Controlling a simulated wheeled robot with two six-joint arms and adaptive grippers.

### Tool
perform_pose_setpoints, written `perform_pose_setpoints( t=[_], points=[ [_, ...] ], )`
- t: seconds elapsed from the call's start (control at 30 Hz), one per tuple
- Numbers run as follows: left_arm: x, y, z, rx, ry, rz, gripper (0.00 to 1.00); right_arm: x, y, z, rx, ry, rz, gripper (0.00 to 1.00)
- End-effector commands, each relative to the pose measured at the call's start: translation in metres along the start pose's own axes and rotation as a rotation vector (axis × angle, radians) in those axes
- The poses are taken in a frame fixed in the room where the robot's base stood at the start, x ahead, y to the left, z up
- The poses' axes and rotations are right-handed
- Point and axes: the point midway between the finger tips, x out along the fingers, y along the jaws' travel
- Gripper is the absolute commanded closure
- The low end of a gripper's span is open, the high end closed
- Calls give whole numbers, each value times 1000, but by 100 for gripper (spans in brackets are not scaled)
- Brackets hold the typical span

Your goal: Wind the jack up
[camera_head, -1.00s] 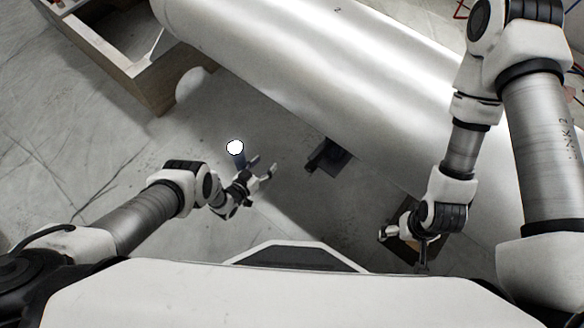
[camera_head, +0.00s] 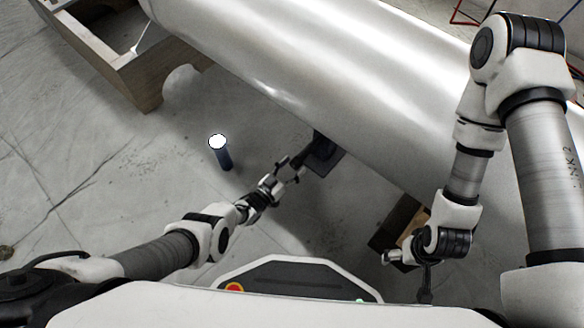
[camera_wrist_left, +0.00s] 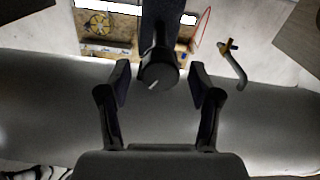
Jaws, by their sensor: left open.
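The jack (camera_head: 322,156) is a dark post on a flat dark foot, at the near edge of the big pale cylinder, which partly hides it. In the left wrist view a dark post with a round knob (camera_wrist_left: 158,72) stands in line with the gap between the fingers; it seems to be part of the jack. My left gripper (camera_head: 291,168) is open and empty, its fingertips just short of the jack. In the wrist view the left fingers (camera_wrist_left: 158,95) are spread on both sides of the knob, with no clear contact. My right gripper (camera_head: 405,265) is low at right; its jaws are unclear.
The cylinder (camera_head: 300,75) fills the upper middle. A wooden cradle (camera_head: 135,85) stands at upper left, a wooden block (camera_head: 392,228) beside my right gripper. A dark blue upright object (camera_head: 224,160) with a white top stands left of my left gripper. The floor at left is clear.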

Motion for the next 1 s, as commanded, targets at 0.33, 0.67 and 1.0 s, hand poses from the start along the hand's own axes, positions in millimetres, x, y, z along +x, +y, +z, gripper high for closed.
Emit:
perform_pose_setpoints(
  t=[0.33,0.67,1.0],
  points=[
    [0,0,0,1,0,0,96,0,0,0,0,0,0,11],
    [0,0,0,57,1,0,96,1,0,0,0,0,0,11],
    [1,0,0,283,1,0,96,4,0,0,0,0,0,11]
  ],
)
